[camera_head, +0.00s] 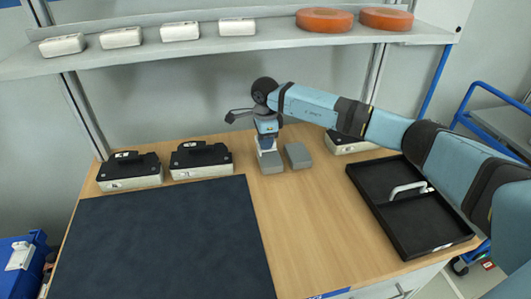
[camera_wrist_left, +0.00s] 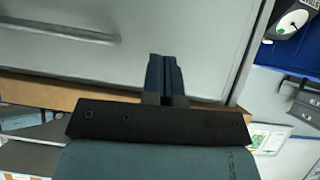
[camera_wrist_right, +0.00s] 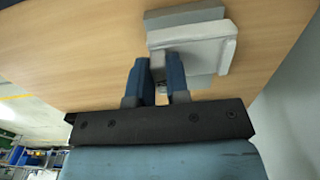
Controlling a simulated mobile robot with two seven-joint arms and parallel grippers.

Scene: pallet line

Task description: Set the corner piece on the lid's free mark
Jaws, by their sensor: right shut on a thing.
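My right gripper (camera_head: 267,137) is shut on a pale, light grey piece (camera_wrist_right: 205,50), likely the corner piece; the fingers hide part of it. The piece is low over a grey block (camera_head: 271,164) on the table; whether they touch I cannot tell. A second grey block (camera_head: 298,155) stands just to its right. The right wrist view shows the fingertips (camera_wrist_right: 157,70) at the piece, with darker grey blocks around it. No lid mark can be made out. My left gripper (camera_wrist_left: 164,80) shows only in the left wrist view, its fingers together and empty.
Black-topped boxes (camera_head: 130,170) (camera_head: 200,160) stand at the back left, another (camera_head: 345,142) behind my arm. A dark mat (camera_head: 170,245) covers the front left. A black tray (camera_head: 425,243) with a white handle-shaped piece (camera_head: 405,189) lies right. A shelf (camera_head: 270,42) hangs above.

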